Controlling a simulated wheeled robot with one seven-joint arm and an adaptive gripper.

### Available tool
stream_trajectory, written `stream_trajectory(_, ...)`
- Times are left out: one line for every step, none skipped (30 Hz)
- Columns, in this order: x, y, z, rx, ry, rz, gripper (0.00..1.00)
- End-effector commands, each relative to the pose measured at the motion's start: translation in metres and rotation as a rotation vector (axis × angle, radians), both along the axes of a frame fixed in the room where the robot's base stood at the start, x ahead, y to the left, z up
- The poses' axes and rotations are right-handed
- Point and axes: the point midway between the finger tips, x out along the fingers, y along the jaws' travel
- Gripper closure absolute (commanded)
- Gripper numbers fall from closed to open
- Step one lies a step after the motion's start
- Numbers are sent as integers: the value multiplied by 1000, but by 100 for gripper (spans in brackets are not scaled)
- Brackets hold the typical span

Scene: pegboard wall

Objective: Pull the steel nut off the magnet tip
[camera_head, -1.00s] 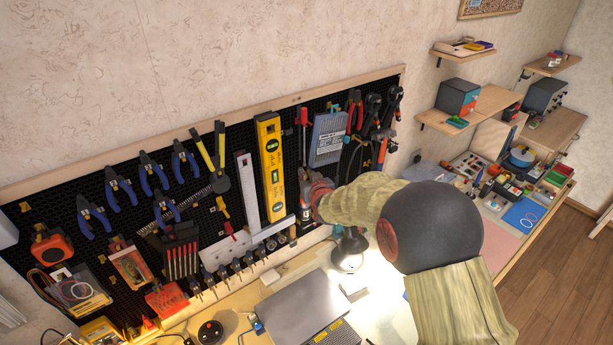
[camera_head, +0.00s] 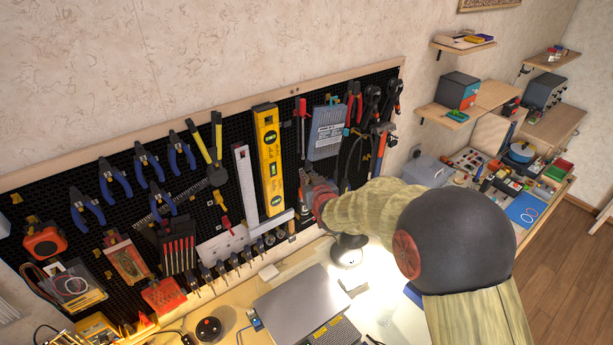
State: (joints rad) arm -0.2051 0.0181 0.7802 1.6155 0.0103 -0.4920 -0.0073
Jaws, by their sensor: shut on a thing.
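My gripper (camera_head: 304,199), seen from behind and above, is at the pegboard (camera_head: 336,173), just right of the yellow spirit level and below the red-handled screwdriver. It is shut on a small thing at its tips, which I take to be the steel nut. Neither the nut nor the magnet tip can be made out at this distance; my gripper and wrist cover that spot.
Pliers fill the board's left.

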Motion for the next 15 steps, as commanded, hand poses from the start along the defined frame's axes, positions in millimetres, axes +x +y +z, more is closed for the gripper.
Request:
stream_trajectory(-5, -1, 0, 0, -1, 0, 100)
stream_trajectory(-8, -1, -1, 0, -1, 0, 100)
stream_trajectory(-11, -2, 0, 0, -2, 0, 100)
stream_trajectory(-14, -3, 0, 0, -2, 0, 100)
stream_trajectory(-16, -3, 0, 0, -2, 0, 100)
stream_trajectory(-20, -4, 0, 0, -2, 0, 100)
stream_trajectory(-22, -4, 0, 0, -2, 0, 100)
stream_trajectory(-25, -5, 0, 1, -3, 0, 100)
stream_trajectory(-29, -6, 0, 0, -2, 0, 100)
stream_trajectory(-31, -6, 0, 0, -2, 0, 100)
stream_trajectory(-34, -7, 0, 1, -3, 0, 100)
stream_trajectory(-37, -7, 1, 1, -3, 0, 100)
stream_trajectory(-40, -8, 0, 0, -2, 0, 100)
stream_trajectory(-42, -8, 0, 0, -2, 0, 100)
stream_trajectory(-45, -9, 0, 0, -2, 0, 100)
